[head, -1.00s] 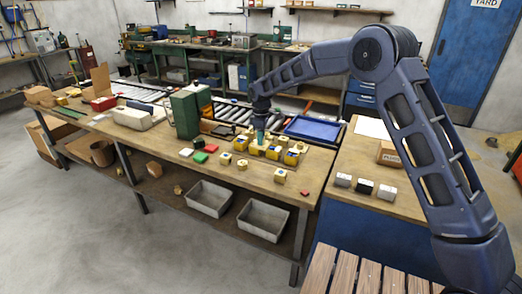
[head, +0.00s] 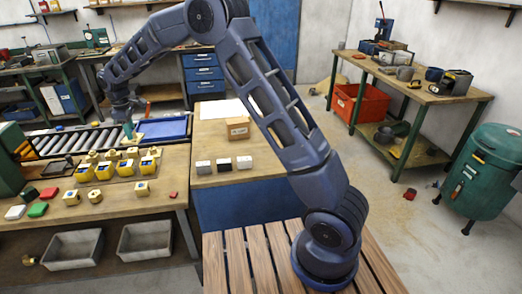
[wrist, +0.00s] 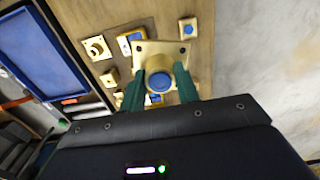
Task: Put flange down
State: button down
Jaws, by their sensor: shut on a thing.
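My gripper (wrist: 160,88) is shut on a brass flange (wrist: 178,50), with its green fingers on either side of the flange's round, blue-topped hub. The square plate with corner holes shows beyond the fingertips in the wrist view. In the head view my gripper (head: 128,132) is over the far part of the wooden bench (head: 110,210), just beyond a group of brass pieces. The flange looks raised above the bench, but its exact height is hard to tell. Several brass pieces with blue faces (head: 103,170) stand on the bench, and some show below the flange in the wrist view.
A blue tray (head: 163,130) lies to the right of my gripper, by the roller conveyor (head: 70,140). Green, red and white blocks (head: 38,210) lie on the bench's near left.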

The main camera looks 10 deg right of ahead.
jog(key=w+d+r+m, duration=0.2)
jog(key=w+d+m, duration=0.15)
jog(key=d, duration=0.95)
jog(key=w+d+r+m, duration=0.25)
jog(key=w+d, duration=0.25)
jog(key=d, duration=0.8)
jog(key=s+d+r+m, duration=0.1)
jog(key=s+d+m, duration=0.3)
jog(key=d, duration=1)
jog(key=s+d+m, duration=0.1)
jog(key=d+m, duration=0.4)
jog(key=d, duration=0.8)
jog(key=f, duration=1.9)
jog(key=shift+s+d+f, duration=0.2)
jog(key=shift+s+f, duration=0.05)
jog(key=shift+f, duration=0.05)
jog(key=shift+f, duration=0.15)
jog(key=c, duration=1)
grip_release()
jog(key=shift+c, duration=0.2)
